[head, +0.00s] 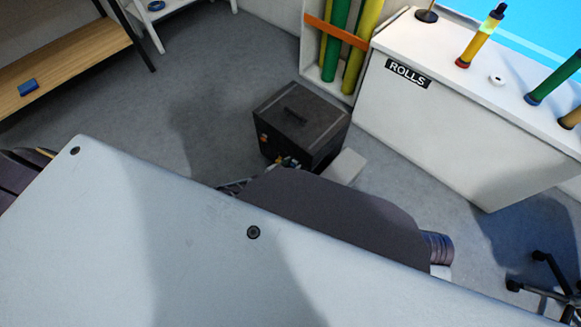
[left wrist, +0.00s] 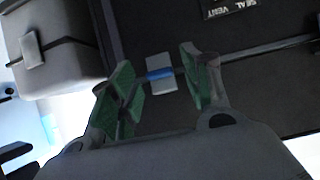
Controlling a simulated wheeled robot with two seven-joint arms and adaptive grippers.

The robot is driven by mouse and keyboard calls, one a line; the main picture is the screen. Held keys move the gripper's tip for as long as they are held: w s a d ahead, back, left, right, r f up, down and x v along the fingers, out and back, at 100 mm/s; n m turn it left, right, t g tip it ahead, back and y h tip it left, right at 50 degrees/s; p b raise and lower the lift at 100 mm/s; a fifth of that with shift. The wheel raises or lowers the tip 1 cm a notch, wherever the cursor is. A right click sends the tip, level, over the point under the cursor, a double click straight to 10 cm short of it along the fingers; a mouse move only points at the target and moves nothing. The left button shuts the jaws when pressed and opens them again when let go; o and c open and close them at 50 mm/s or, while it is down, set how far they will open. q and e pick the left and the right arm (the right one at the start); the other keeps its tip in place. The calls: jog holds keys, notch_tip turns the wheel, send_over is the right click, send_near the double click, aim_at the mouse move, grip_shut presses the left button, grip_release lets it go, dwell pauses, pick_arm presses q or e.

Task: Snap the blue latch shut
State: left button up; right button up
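The black case (head: 302,118) stands on the floor, with a handle on its lid. In the left wrist view its dark side (left wrist: 260,85) fills the upper right. The blue latch (left wrist: 160,74) is a small blue bar over a grey plate, on the line across that side. My left gripper (left wrist: 155,80) is open, with one green-padded finger on each side of the latch. Gaps show between the latch and the fingers; I cannot tell whether it touches. In the head view my left gripper (head: 287,162) is small at the case's near side. My right gripper is not in view.
A pale block (head: 345,166) sits beside the case. A white cabinet (head: 450,125) marked ROLLS stands to the right, with a rack of rolls (head: 340,50) behind. A wooden bench (head: 70,60) is at the left. The floor left of the case is clear.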

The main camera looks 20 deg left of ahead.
pick_arm(q)
jog(key=shift+s+a, duration=0.1)
jog(key=shift+s, duration=0.05)
jog(key=v, duration=1.1)
jog(key=shift+s+r, duration=0.25)
dwell(1.0)
jog(key=shift+a, duration=0.1)
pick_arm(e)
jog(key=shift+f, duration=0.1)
pick_arm(q)
jog(key=w+a+f+t+b, duration=0.2)
jog(key=a+t+b, duration=0.2)
jog(key=s+d+f+t+h+b, duration=0.1)
jog(key=s+d+f+h+b, duration=0.1)
jog(key=s+f+b, duration=0.1)
jog(key=shift+s+d+f, duration=0.4)
jog(key=shift+s+f, duration=0.4)
jog(key=shift+s, duration=0.4)
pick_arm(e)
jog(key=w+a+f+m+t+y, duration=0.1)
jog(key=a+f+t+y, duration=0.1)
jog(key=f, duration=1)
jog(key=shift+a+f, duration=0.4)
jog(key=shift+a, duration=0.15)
